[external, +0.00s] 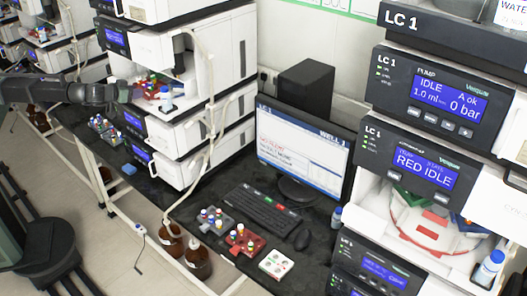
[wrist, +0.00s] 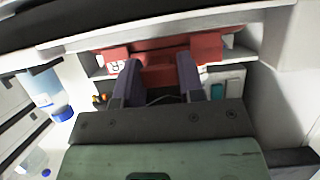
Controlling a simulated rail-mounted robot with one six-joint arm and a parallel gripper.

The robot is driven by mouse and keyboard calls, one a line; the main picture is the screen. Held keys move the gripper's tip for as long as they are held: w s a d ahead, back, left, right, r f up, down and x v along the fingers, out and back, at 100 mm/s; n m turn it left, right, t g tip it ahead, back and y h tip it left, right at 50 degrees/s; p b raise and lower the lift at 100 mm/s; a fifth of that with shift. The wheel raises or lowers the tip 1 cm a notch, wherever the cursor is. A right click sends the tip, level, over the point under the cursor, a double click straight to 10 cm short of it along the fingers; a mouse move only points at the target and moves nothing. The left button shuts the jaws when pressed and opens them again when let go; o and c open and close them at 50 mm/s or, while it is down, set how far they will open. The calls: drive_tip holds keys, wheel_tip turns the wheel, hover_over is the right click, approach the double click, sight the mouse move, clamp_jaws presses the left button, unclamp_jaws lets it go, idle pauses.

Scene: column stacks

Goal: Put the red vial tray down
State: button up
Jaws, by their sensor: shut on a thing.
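The red vial tray (external: 148,90) is in the open bay of the left instrument stack (external: 185,105), with vials showing on it in the external view. In the wrist view the red tray (wrist: 205,48) lies across the far end of the two dark fingers. My gripper (external: 130,92) reaches in from the left and is shut on the tray; it also shows in the wrist view (wrist: 158,66). Whether the tray's underside touches the bay floor cannot be told. A second red tray (external: 245,241) with vials sits on the bench by the keyboard.
A blue-capped bottle (external: 166,101) stands at the bay's front; it also shows in the wrist view (wrist: 45,95). Bay walls (wrist: 285,60) are close on the right. Grey trays (external: 105,131) and a white tray (external: 276,264) lie on the bench.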

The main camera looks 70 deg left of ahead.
drive_tip(key=shift+f, duration=0.2)
drive_tip(key=o, duration=0.9)
drive_tip(key=shift+r, duration=0.1)
drive_tip(key=shift+o, duration=0.2)
drive_tip(key=shift+r, duration=0.35)
drive_tip(key=p+v, duration=0.4)
drive_tip(key=v, duration=0.8)
drive_tip(key=shift+f+p, duration=0.25)
drive_tip(key=shift+p, duration=0.15)
drive_tip(key=shift+a, duration=0.1)
